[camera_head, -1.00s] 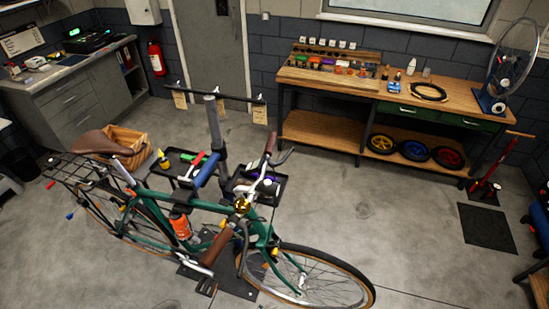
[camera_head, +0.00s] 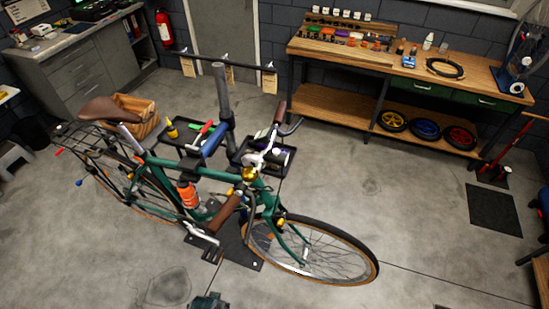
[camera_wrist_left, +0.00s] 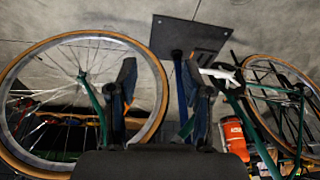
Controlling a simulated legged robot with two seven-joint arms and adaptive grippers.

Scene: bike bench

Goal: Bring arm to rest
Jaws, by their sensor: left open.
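My left gripper (camera_wrist_left: 158,85) shows in the left wrist view. Its two dark fingers stand apart with nothing held between them. Behind them are the front wheel (camera_wrist_left: 42,163) and the green frame of the bike, in a view that looks turned over. In the head view the green bike (camera_head: 165,165) stands clamped at the repair stand (camera_head: 221,90). A small dark grey-green part (camera_head: 208,301) shows at the bottom edge; I cannot tell if it is my arm. My right gripper is in neither view.
A wooden workbench (camera_head: 340,57) stands along the back wall, with tires on its lower shelf. A grey cabinet (camera_head: 85,67) is at the left. Tool trays (camera_head: 262,157) sit by the bike. The floor right of the front wheel is mostly clear, with a dark mat (camera_head: 494,209).

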